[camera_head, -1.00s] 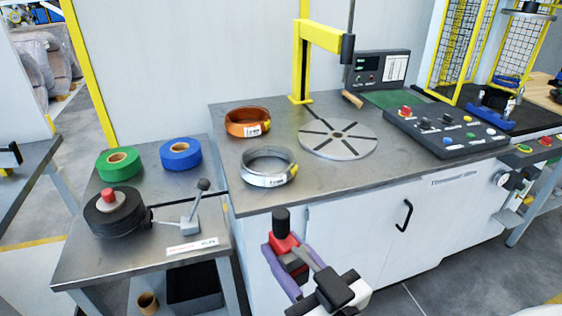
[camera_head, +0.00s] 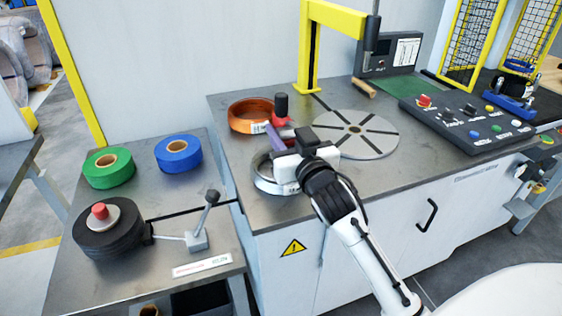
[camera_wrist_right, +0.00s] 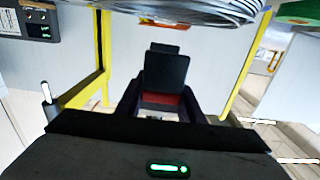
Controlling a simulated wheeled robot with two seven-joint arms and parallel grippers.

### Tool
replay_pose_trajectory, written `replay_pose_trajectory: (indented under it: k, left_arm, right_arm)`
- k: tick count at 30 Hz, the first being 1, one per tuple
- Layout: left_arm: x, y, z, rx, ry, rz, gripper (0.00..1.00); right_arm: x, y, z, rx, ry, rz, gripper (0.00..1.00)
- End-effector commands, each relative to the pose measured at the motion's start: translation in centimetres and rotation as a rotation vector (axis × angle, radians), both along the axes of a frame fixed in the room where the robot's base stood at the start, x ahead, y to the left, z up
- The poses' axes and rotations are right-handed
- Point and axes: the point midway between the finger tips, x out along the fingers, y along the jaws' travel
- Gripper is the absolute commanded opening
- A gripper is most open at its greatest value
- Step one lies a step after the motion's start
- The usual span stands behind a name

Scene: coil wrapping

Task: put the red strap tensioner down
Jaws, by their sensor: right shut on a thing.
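The red strap tensioner (camera_head: 281,117) has a black knob on top. My right gripper (camera_head: 275,134) is shut on it and holds it over the metal table, between the orange coil (camera_head: 240,116) and the silver coil (camera_head: 264,182). I cannot tell whether the tensioner touches the table. In the right wrist view the tensioner (camera_wrist_right: 166,72) shows as a dark block with a red part between the purple fingers. The gripper and forearm hide part of the silver coil. My left gripper is not in view.
The slotted round turntable (camera_head: 354,134) is right of my gripper, near the yellow post (camera_head: 308,55). A button panel (camera_head: 465,122) stands further right. A side table at left holds a green roll (camera_head: 98,178), a blue roll (camera_head: 170,164) and a black strap reel (camera_head: 100,240).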

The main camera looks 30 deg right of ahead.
Motion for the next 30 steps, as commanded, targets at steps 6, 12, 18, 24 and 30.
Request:
replay_pose_trajectory:
  k: [6,12,18,24,30]
  left_arm:
    - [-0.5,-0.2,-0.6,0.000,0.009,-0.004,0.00]
    - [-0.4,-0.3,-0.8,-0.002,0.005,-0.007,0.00]
    - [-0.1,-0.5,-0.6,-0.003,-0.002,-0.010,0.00]
    - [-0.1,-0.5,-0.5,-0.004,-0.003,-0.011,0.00]
    - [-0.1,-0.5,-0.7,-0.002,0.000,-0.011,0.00]
  right_arm:
    - [0.0,0.0,-2.8,-0.001,-0.007,0.000,0.00]
    - [0.0,0.1,-5.2,0.000,-0.005,0.000,0.00]
    - [0.0,0.1,-6.7,-0.002,-0.008,0.002,0.00]
    - [0.0,0.1,-6.6,-0.002,-0.009,0.002,0.00]
    - [-0.1,0.1,-7.2,0.000,-0.002,0.001,0.43]
